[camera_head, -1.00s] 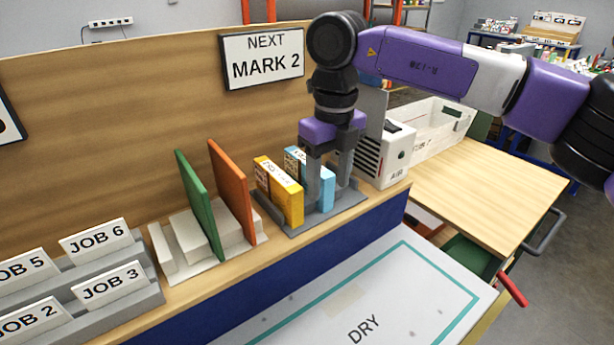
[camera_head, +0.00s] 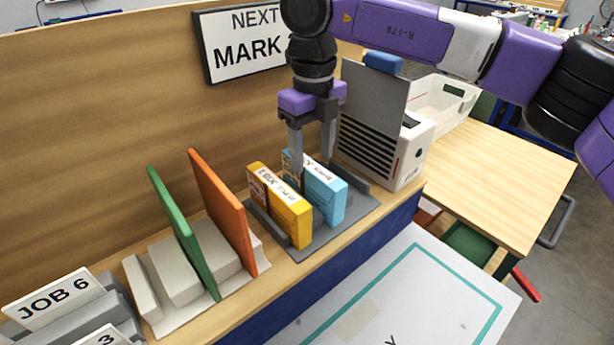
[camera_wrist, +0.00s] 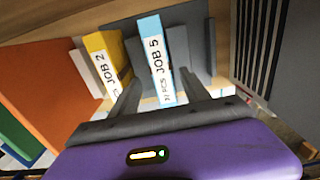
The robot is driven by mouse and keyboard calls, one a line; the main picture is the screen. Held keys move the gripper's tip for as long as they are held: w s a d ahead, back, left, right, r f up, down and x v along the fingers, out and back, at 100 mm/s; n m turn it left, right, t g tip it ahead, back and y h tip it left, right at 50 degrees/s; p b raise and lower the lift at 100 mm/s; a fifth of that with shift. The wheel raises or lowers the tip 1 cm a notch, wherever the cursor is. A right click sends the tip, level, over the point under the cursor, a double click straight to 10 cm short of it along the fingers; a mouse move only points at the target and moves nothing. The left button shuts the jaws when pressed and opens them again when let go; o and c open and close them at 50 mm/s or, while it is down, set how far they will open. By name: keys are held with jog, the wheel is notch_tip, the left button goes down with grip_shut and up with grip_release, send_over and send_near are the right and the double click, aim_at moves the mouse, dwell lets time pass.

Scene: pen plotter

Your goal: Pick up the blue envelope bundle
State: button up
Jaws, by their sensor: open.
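The blue envelope bundle (camera_head: 325,190) stands upright in a grey rack (camera_head: 350,212), right of a yellow bundle (camera_head: 285,212). My gripper (camera_head: 313,168) is open, pointing down at the blue bundle's top. Its left finger reaches into the gap between the yellow and blue bundles; the right finger's tip is near the blue bundle's back top edge, partly hidden. In the wrist view the blue bundle (camera_wrist: 153,45), labelled JOB 5, lies between the two fingers (camera_wrist: 158,80). The yellow one (camera_wrist: 103,55), labelled JOB 2, is to the left. I cannot tell whether a finger touches the blue bundle.
A white slatted box (camera_head: 385,140) stands close on the right. Orange (camera_head: 225,205) and green (camera_head: 185,235) panels stand in a pale holder on the left. A wooden board with a NEXT MARK sign (camera_head: 240,45) rises behind. The light table top (camera_head: 490,180) on the right is clear.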

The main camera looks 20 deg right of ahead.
aim_at(312, 180)
jog(key=f, duration=0.3)
jog(key=f+p, duration=0.1)
jog(key=f, duration=0.3)
jog(key=shift+w+d+f, duration=0.1)
jog(key=shift+w+f, duration=0.1)
jog(key=shift+f, duration=0.05)
jog(key=shift+c, duration=0.4)
grip_shut()
